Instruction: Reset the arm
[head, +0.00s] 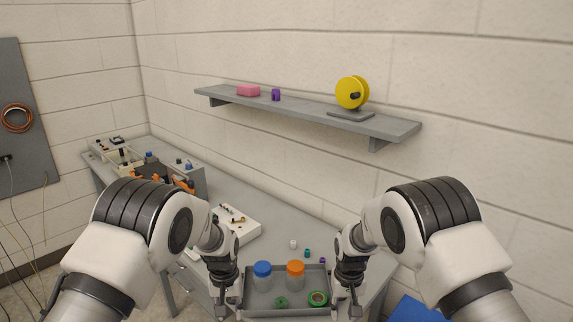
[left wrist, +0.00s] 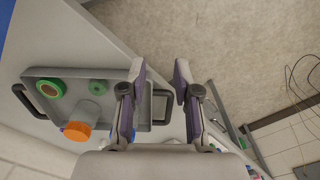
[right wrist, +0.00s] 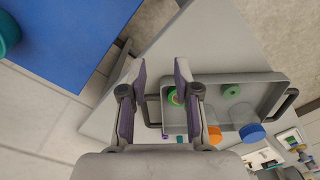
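My left gripper (head: 228,306) is at the left end of a grey tray (head: 250,312). In the left wrist view its fingers (left wrist: 161,78) are apart with nothing held between them. My right gripper (head: 345,303) is at the tray's right end. In the right wrist view its fingers (right wrist: 159,78) are also apart and empty. The tray's end handles lie close to the fingers; I cannot tell whether they touch. The tray holds a blue-capped jar (head: 262,270), an orange-capped jar (head: 295,268), a green ring roll (head: 318,298) and a small green piece (head: 281,302).
The grey bench (head: 270,225) bears a white holder (head: 236,222), small caps (head: 293,244) and equipment at the far left. A wall shelf (head: 300,112) carries a pink block (head: 248,90), a purple piece (head: 276,95) and a yellow spool (head: 352,92). A blue mat (head: 415,310) is at right.

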